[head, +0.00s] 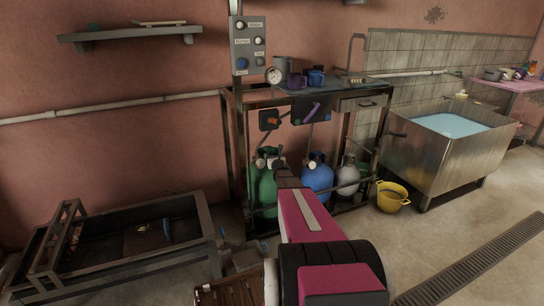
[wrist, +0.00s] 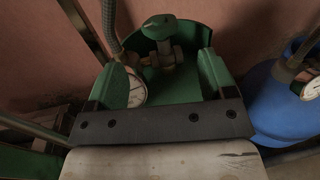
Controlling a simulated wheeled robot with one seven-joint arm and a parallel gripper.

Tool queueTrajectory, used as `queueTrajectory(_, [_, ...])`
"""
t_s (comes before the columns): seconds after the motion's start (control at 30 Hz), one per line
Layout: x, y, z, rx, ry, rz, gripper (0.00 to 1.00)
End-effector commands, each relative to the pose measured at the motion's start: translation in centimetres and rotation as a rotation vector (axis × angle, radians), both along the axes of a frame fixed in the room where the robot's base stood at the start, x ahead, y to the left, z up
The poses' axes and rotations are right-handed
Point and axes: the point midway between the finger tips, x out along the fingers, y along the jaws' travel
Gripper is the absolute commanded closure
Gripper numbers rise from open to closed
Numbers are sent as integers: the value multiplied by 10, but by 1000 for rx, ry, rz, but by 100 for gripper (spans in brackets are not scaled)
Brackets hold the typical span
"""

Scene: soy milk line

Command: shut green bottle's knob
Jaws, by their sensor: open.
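The green bottle (head: 266,190) stands under the metal bench in the head view, partly hidden by my arm. In the wrist view the bottle (wrist: 165,85) is below and beyond my gripper. Its round green knob (wrist: 159,27) sits on top of a brass valve, upper middle. A white-faced gauge (wrist: 136,90) and a grey hose join the valve. My gripper (wrist: 163,62) is open, with one finger on each side of the picture and nothing held between them. The knob appears beyond the fingertips, between their lines. I cannot tell how far the knob is turned.
A blue bottle (head: 317,178) and a grey bottle (head: 348,180) stand to the right under the bench. Bench legs (head: 246,150) frame the space. A yellow bucket (head: 392,196) and a metal sink (head: 440,160) are farther right. A low metal frame (head: 120,262) lies left.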

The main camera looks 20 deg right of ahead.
Motion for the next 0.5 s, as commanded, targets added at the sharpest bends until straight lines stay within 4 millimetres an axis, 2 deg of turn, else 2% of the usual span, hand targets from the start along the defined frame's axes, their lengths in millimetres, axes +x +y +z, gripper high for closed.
queueTrajectory(0.27, [4, -3, 1, -4, -12, 11, 24])
queueTrajectory(0.5, [28, -29, 17, -39, -117, 183, 24])
